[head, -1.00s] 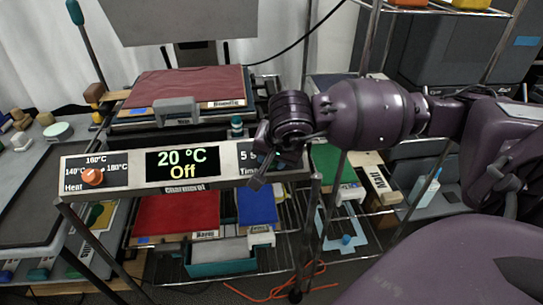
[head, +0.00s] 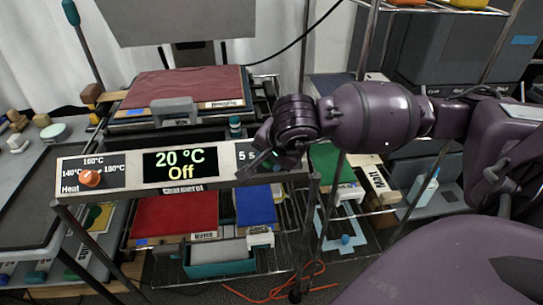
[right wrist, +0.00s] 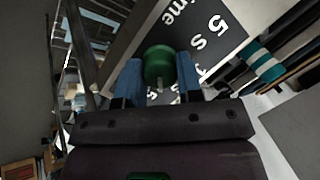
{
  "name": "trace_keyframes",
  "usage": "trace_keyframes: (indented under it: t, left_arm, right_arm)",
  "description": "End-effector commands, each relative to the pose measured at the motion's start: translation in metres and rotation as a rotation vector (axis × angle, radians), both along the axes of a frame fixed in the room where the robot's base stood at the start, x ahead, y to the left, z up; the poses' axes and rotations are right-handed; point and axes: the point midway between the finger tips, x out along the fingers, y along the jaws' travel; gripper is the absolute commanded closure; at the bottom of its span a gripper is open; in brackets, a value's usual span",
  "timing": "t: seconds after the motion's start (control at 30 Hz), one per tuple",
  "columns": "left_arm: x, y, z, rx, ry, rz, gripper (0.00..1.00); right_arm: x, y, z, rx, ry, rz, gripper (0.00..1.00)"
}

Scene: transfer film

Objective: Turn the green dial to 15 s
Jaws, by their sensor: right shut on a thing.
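The green dial (right wrist: 158,62) is on the control panel (head: 215,179); in the right wrist view it sits between the two blue fingertips of my right gripper (right wrist: 160,72), which is shut on it. In the head view my right gripper (head: 266,158) is at the right end of the panel and hides most of the dial. A "5 s" label (right wrist: 216,33) shows beside the dial, with "Time" partly visible. Other markings around the dial are covered by the fingers. My left gripper is not in view.
The panel also holds an orange heat dial (head: 90,178) and a display (head: 180,164) reading 20 °C, Off. A press with a dark red cloth (head: 185,88) stands behind it. A wire rack with red and blue pieces is below. An orange cable (head: 275,298) lies on the floor.

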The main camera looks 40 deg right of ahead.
Motion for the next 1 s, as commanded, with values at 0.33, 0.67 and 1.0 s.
trace_keyframes:
  t: [0.33, 0.67, 1.0]
  left_arm:
    - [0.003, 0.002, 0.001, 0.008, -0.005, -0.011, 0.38]
    - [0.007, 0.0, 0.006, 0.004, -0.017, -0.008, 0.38]
    - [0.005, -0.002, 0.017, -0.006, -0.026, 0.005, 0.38]
  right_arm:
    - [0.0, 0.0, 0.001, -0.001, -0.001, 0.0, 0.41]
    - [-0.004, 0.001, 0.01, 0.0, -0.004, 0.001, 0.41]
    - [-0.032, 0.006, 0.063, -0.002, -0.009, 0.001, 0.41]
